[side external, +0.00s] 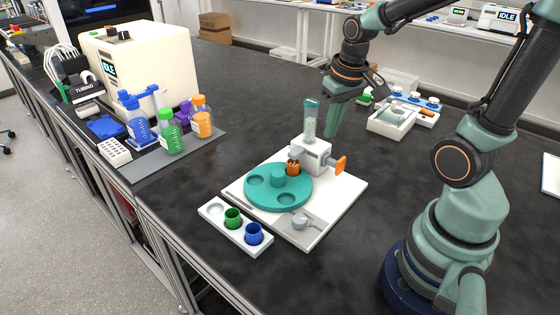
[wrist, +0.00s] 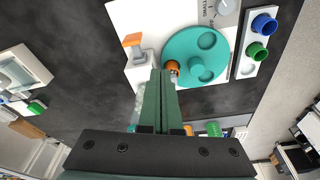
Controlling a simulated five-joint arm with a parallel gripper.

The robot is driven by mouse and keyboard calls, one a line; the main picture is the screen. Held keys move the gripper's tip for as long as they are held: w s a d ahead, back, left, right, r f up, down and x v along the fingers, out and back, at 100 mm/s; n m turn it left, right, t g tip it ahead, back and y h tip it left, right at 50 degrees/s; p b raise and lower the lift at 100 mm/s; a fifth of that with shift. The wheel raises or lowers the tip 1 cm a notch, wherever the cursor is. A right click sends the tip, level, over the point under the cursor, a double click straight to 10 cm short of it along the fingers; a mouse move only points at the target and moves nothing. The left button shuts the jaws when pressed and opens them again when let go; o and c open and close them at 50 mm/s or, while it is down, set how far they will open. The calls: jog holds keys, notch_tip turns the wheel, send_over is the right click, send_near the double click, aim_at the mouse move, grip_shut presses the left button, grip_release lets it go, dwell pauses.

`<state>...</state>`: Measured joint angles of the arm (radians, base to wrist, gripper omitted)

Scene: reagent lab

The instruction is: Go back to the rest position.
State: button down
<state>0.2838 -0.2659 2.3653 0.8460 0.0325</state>
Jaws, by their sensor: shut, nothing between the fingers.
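My gripper (side external: 329,134) is raised above the bench in the side view, its green fingers pointing down behind and to the right of the clear reagent tube. In the wrist view the two fingers (wrist: 162,72) lie together, with nothing between them. They cover part of the white dispenser (side external: 316,155), which carries the upright tube (side external: 310,122) with a teal cap. An orange cup (side external: 293,167) sits on the teal turntable (side external: 262,198) under the dispenser; it also shows beside the fingertips in the wrist view (wrist: 173,66).
An orange lever (side external: 340,165) sticks out from the dispenser. A white holder (side external: 211,209) with a green cup (side external: 233,218) and a blue cup (side external: 254,234) lies in front. Bottles (side external: 171,138) and a cream machine (side external: 142,64) stand left. A scale (side external: 392,121) stands behind. Dark bench right of the board is clear.

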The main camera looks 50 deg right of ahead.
jog(key=s+a+r+n+t, duration=0.1)
jog(key=a+r+n+t, duration=0.2)
jog(key=a+r, duration=0.4)
jog(key=shift+s+a+r+n+y, duration=0.15)
jog(key=shift+a+n+y, duration=0.15)
jog(key=shift+a, duration=0.6)
